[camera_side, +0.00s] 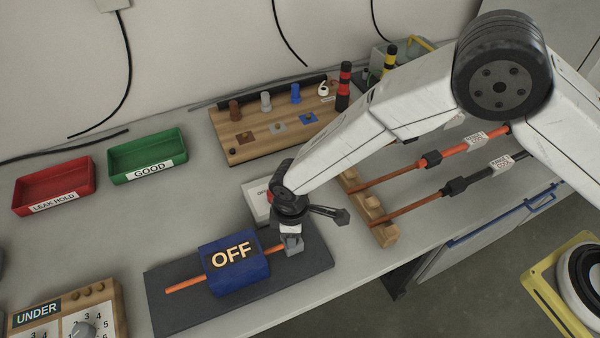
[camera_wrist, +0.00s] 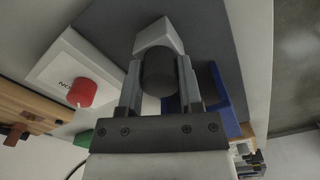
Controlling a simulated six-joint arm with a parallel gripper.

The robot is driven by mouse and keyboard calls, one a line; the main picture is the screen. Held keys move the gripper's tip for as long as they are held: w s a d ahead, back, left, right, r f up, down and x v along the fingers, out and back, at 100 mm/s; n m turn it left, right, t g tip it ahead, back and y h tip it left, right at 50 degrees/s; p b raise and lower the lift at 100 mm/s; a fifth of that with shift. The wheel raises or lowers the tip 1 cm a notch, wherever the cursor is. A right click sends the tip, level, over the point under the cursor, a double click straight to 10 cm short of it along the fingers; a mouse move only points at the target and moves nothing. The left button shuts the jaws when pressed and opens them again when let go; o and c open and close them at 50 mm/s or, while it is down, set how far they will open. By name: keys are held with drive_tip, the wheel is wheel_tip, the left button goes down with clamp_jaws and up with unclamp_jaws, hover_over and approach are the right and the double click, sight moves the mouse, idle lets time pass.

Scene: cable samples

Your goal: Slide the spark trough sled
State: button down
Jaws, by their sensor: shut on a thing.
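A blue block marked OFF (camera_side: 236,262) sits on a dark base plate (camera_side: 170,318), with an orange rod (camera_side: 186,285) running through it. A small grey block (camera_side: 293,244) stands at its right, by the rod's right end. My gripper (camera_side: 291,228) is over this grey block. In the wrist view, my gripper (camera_wrist: 160,85) is shut on a dark round knob (camera_wrist: 159,72) in front of a light grey block (camera_wrist: 160,35). The blue block shows partly at the right (camera_wrist: 222,98). Which part is the sled, I cannot tell for sure.
A white box (camera_side: 256,202) is partly hidden behind my gripper; its red button (camera_wrist: 82,92) shows in the wrist view. Red (camera_side: 24,190) and green (camera_side: 116,158) trays, a wooden sample board (camera_side: 236,148), a cable rack (camera_side: 386,236) and a dial box (camera_side: 118,300) surround the plate.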

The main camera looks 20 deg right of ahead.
sight(274, 248)
drive_tip(key=shift+a, duration=0.15)
drive_tip(key=shift+a, duration=2.15)
drive_tip(key=shift+c, duration=1.3)
unclamp_jaws()
drive_tip(key=shift+r, duration=0.1)
wheel_tip(274, 248, up, 8)
drive_tip(key=shift+f, duration=0.2)
